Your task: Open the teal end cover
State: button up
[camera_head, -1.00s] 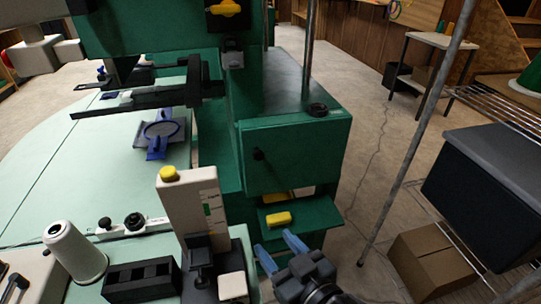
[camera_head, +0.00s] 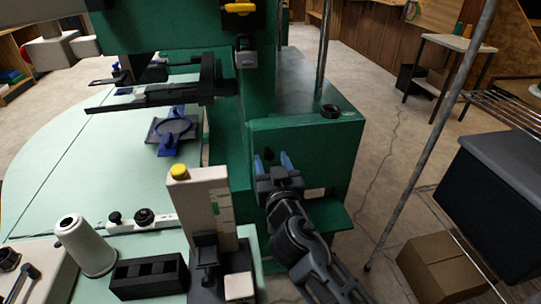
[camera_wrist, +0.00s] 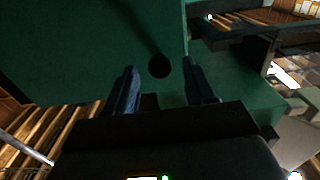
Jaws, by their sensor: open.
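The teal end cover (camera_head: 312,148) is the green box front at the end of the machine in the head view, and it looks shut. A small dark knob (camera_head: 268,154) sits on its face. My gripper (camera_head: 273,160) is open, its blue fingers pointing at the cover around the knob's height. In the wrist view the dark round knob (camera_wrist: 159,66) lies between the two fingertips (camera_wrist: 163,80), with the green cover face (camera_wrist: 80,45) behind it. I cannot tell whether the fingers touch the cover.
A green ledge (camera_head: 336,217) juts out below the cover, partly behind my arm. A white block with a yellow knob (camera_head: 200,205) and a thread cone (camera_head: 85,245) stand at left. A metal pole (camera_head: 430,150), a dark bin (camera_head: 490,200) and a cardboard box (camera_head: 443,262) are at right.

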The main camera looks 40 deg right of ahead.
jog(key=shift+x, duration=0.75)
jog(key=shift+c, duration=0.5)
grip_shut()
